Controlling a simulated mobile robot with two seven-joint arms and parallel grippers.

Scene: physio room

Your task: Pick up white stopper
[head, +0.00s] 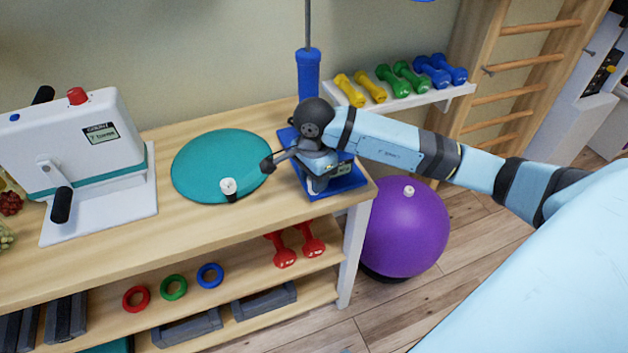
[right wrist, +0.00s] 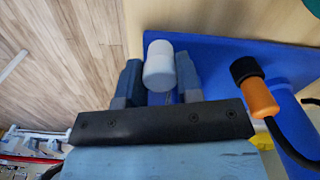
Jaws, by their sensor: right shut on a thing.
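My right gripper (head: 317,184) is low over the blue mat at the right end of the wooden table. In the right wrist view the right gripper (right wrist: 159,85) is shut on a white stopper (right wrist: 159,62), a short rounded white cylinder between its two blue-grey fingers. The blue mat (right wrist: 215,55) and the table edge lie behind the stopper in that view. In the head view I cannot make out the held stopper behind the gripper. My left gripper is not in view.
A teal disc (head: 195,168) bears a white-and-black piece (head: 228,188). A white machine (head: 75,145) stands at left. A blue pump (head: 308,75) stands behind my gripper. An orange-and-black nozzle (right wrist: 258,95) lies right of the fingers. A purple ball (head: 405,230) is below right.

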